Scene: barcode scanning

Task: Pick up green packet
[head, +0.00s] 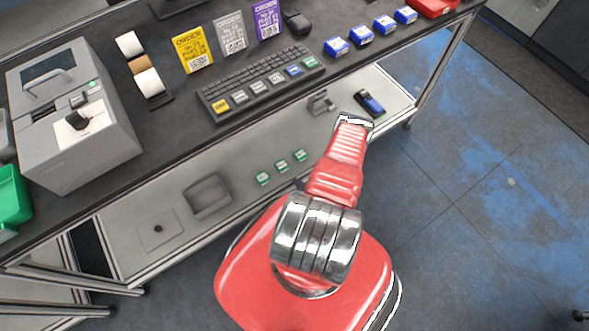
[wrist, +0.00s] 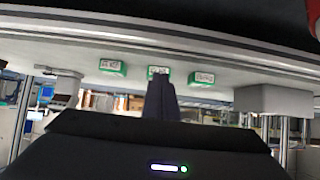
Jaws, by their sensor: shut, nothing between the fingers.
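Three green packets with white labels stand in a row on the lower shelf in the head view: the left one (head: 263,179), the middle one (head: 282,167) and the right one (head: 300,155). The wrist view shows the same row upside down, with packets at the left (wrist: 112,66), middle (wrist: 157,71) and right (wrist: 202,77). My gripper (wrist: 160,80) is shut and empty, its dark fingertips in line with the middle packet and partly covering it. I cannot tell whether they touch. In the head view my red arm hides most of the gripper.
The lower shelf (head: 235,150) lies under the dark worktop (head: 180,125), whose front edge overhangs it. A grey tray (head: 207,197) is left of the packets. A blue-black device (head: 370,103) and a grey holder (head: 320,103) are to the right. Open floor (head: 470,170) lies right.

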